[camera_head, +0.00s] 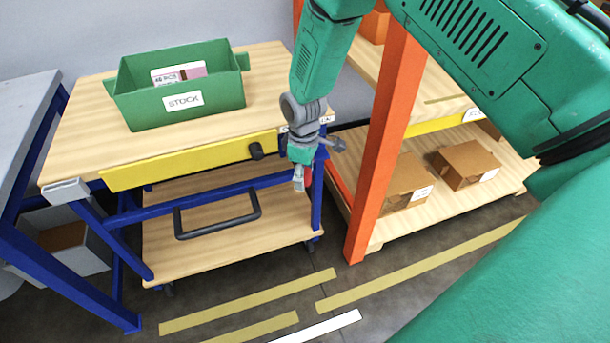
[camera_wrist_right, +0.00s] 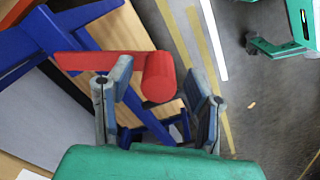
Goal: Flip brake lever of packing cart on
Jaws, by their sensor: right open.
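The packing cart has a wooden top (camera_head: 83,116), blue legs and a yellow front panel (camera_head: 195,161). Its red brake lever (camera_wrist_right: 110,61), a flat arm with a round end, sits by the cart's blue frame. In the head view only a sliver of red (camera_head: 307,174) shows behind my right gripper (camera_head: 300,183), at the cart's right front leg. In the right wrist view my right gripper (camera_wrist_right: 166,84) is open, one finger on each side of the lever's round end. I cannot tell if either finger touches it. My left gripper is not in view.
A green STOCK bin (camera_head: 183,116) stands on the cart. An orange shelf post (camera_head: 380,150) stands close right of my gripper, with cardboard boxes (camera_head: 466,165) behind. The taped floor (camera_head: 350,275) in front is free.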

